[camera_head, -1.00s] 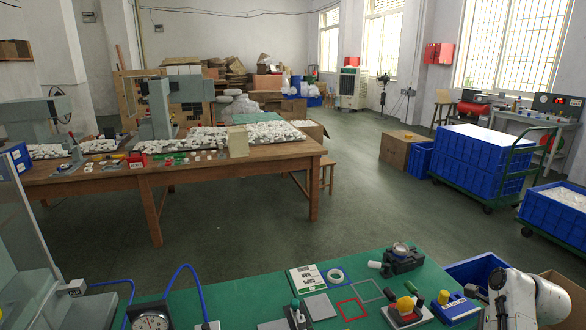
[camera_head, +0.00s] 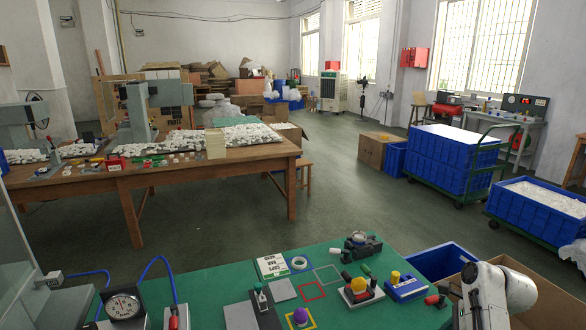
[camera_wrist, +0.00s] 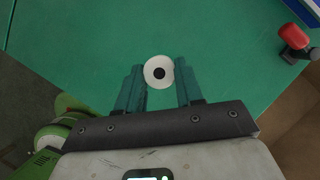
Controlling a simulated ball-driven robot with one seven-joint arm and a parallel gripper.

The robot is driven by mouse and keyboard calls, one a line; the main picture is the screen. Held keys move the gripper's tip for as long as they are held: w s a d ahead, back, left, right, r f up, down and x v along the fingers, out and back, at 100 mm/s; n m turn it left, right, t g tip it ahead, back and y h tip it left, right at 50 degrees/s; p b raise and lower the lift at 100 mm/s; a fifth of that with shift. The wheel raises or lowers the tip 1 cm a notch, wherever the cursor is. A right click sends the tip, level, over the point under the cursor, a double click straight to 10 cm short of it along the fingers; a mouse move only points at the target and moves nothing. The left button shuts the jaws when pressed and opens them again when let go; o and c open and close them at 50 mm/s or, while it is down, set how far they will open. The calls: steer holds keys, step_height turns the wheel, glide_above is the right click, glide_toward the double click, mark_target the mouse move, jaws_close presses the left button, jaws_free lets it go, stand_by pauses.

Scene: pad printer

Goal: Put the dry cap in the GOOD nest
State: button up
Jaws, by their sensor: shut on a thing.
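My gripper (camera_wrist: 160,88) shows in the wrist view with its two teal fingers closed on a round white cap (camera_wrist: 150,71) with a dark centre. The cap sits between the fingertips, above the green bench top (camera_wrist: 85,45). In the head view only my pale arm shows at the lower right; the fingers and the cap are not visible there. I cannot make out which place is the GOOD nest. A red outlined square (camera_head: 312,291) and a grey outlined square (camera_head: 327,274) lie bare on the green bench.
A purple knob (camera_head: 300,317) stands within a yellow outline at the bench's front. Fixtures with coloured knobs (camera_head: 361,290) and a blue block (camera_head: 405,289) stand to the right. A dial gauge (camera_head: 124,303) is at left. A blue bin (camera_head: 440,262) adjoins the bench.

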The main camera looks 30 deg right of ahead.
steer(key=w+a+n+g+y, duration=0.1)
steer(key=w+a+n+g, duration=0.2)
steer(key=w+a+n, duration=0.6)
steer(key=w+a+n+g+y, duration=0.15)
steer(key=w+a+n, duration=0.4)
steer(key=a, duration=0.65)
steer(key=s+a+f+n+g+h, duration=0.1)
steer(key=a+f+n, duration=0.1)
steer(key=a+n, duration=0.2)
steer(key=s+a+f+n+g+h, duration=0.1)
steer(key=s+a+f+n+h, duration=0.1)
steer(key=a+n, duration=0.3)
steer(key=s+a+f+n+g+h, duration=0.1)
steer(key=s+a+f+n+g, duration=0.1)
steer(key=a+n, duration=0.3)
steer(key=shift+s+a+f+n, duration=0.1)
steer(key=shift+a+f, duration=0.15)
steer(key=shift+a, duration=0.3)
steer(key=shift+w+a+f+n, duration=0.1)
steer(key=shift+a+f, duration=0.1)
steer(key=shift+a, duration=0.3)
steer(key=shift+s+a+f+n, duration=0.1)
steer(key=shift+a+f, duration=0.15)
steer(key=shift+a, duration=0.3)
steer(key=shift+s+a+f+n+h, duration=0.2)
steer(key=shift+s+a+n+h, duration=0.15)
steer(key=shift+a+n, duration=0.1)
